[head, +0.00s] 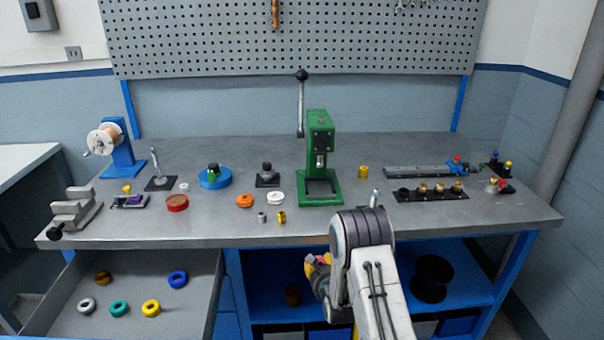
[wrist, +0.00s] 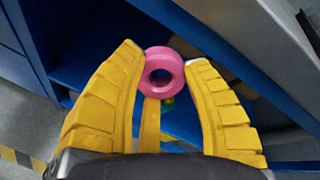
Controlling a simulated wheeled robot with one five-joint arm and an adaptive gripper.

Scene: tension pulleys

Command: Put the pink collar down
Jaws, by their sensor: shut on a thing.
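The pink collar (wrist: 178,67) is a ring with a round hole through its middle. My gripper (wrist: 165,62) is shut on it, with the yellow fingers on either side of the ring near their tips. In the head view my gripper (head: 318,268) is in front of the bench's front edge, below the top. Only a little of the pink collar (head: 321,257) shows there between the fingers. The arm hides part of the gripper.
An open drawer (head: 205,290) at the lower left holds several spaced coloured rings, with bare floor between them. The grey bench top (head: 160,225) carries a green press (head: 319,150), small parts and fixtures. A blue shelf (head: 450,290) with a black spool (head: 432,279) lies below.

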